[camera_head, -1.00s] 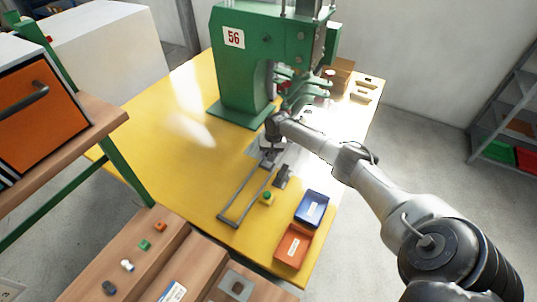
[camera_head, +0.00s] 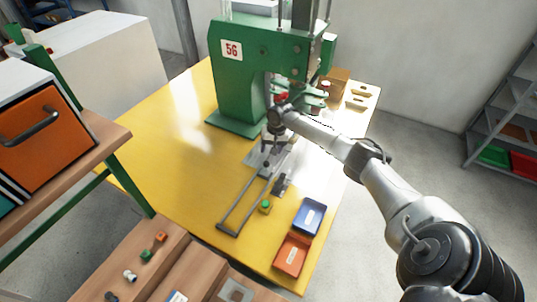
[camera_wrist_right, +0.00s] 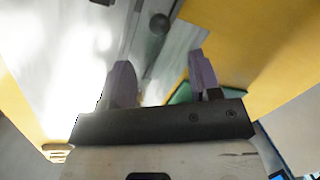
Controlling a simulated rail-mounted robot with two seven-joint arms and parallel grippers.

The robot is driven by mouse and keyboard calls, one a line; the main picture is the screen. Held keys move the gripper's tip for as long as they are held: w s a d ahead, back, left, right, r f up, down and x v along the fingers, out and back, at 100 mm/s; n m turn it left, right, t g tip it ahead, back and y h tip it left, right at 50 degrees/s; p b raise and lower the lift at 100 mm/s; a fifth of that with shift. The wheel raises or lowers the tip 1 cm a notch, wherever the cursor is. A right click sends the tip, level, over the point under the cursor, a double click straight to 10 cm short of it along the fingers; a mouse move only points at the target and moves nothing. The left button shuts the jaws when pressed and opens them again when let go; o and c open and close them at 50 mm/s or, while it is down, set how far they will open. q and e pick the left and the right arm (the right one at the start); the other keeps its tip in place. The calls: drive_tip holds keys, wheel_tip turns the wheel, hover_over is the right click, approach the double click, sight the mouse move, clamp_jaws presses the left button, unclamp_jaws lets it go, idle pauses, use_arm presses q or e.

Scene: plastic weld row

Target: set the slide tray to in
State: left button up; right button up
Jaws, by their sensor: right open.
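The slide tray (camera_head: 257,159) is a grey metal plate in front of the green press marked 56, at the inner end of two rails (camera_head: 244,208) that run toward the front of the yellow table. A dark round knob (camera_wrist_right: 159,23) on a thin stem shows in the right wrist view, beyond my fingers. My right gripper (camera_head: 272,138) is above the tray, close to the press head; it also shows in the wrist view (camera_wrist_right: 162,82), open with nothing between its fingers. The arm hides part of the tray, so its exact position is unclear. My left gripper is out of view.
The green press (camera_head: 240,85) stands just behind the tray. The yellow table (camera_head: 165,135) is clear on the left.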

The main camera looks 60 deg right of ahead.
drive_tip(key=shift+s+d+r+p, duration=0.15)
drive_tip(key=shift+s+r+p, duration=0.05)
drive_tip(key=shift+r, duration=1)
drive_tip(key=shift+s+d+r+p, duration=0.1)
drive_tip(key=shift+s+r+p, duration=0.05)
drive_tip(key=shift+r, duration=1)
